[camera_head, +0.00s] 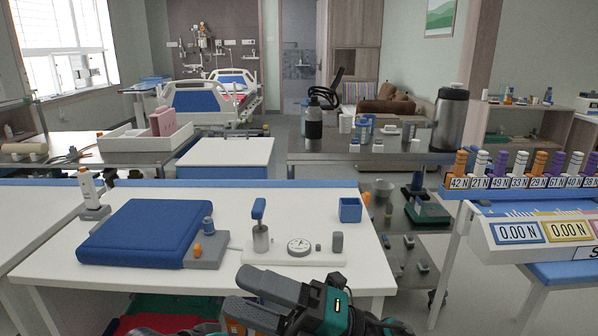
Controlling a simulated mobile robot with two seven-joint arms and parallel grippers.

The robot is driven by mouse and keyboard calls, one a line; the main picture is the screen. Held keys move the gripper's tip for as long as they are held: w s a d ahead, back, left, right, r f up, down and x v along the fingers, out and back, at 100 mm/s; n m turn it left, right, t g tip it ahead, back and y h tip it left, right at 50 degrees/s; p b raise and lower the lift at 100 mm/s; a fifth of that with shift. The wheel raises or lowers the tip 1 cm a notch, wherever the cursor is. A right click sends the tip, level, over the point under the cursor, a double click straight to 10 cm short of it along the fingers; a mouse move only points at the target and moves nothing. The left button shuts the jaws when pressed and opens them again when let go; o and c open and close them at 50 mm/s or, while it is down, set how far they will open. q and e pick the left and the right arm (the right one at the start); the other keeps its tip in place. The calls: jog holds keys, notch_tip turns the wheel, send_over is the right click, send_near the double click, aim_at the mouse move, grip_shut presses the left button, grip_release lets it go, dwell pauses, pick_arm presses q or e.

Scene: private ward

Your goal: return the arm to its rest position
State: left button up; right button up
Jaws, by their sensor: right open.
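My right gripper (238,292) shows at the bottom centre, with its dark grey fingers pointing left and a gap between them. It is open, and I see nothing between the fingers. It is in front of the near edge of the white table (150,265). The teal and black arm behind it runs out of the bottom of the picture. My left gripper is not in view.
On the white table are a blue padded block (140,232), a white plate with a gauge (300,246) and a blue-handled piece, and a small blue box (350,210). A rack of labelled cylinders (520,184) stands right. The table's front strip is clear.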

jog(key=w+d+f+m+t+h+p, duration=0.1)
jog(key=w+d+f+m+t+h, duration=0.1)
jog(key=d+f+m+t+h, duration=0.75)
jog(key=w+d+f+m+t+h, duration=0.3)
jog(key=m+t, duration=0.3)
jog(key=m, duration=0.9)
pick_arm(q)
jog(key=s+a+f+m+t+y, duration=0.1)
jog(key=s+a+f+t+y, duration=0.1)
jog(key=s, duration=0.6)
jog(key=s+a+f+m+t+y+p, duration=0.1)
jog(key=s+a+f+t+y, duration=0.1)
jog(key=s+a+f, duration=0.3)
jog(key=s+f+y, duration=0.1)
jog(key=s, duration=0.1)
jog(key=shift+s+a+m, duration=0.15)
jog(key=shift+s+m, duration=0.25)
pick_arm(e)
jog(key=s+d+f+m+g+h, duration=0.3)
jog(key=s+d+f+m+h, duration=0.1)
jog(key=f, duration=0.5)
jog(key=s+d+f+m+g+h, duration=0.4)
jog(key=s+d+f+m, duration=0.1)
jog(key=s+f, duration=0.4)
jog(key=shift+d+m, duration=0.35)
jog(key=shift+d, duration=0.55)
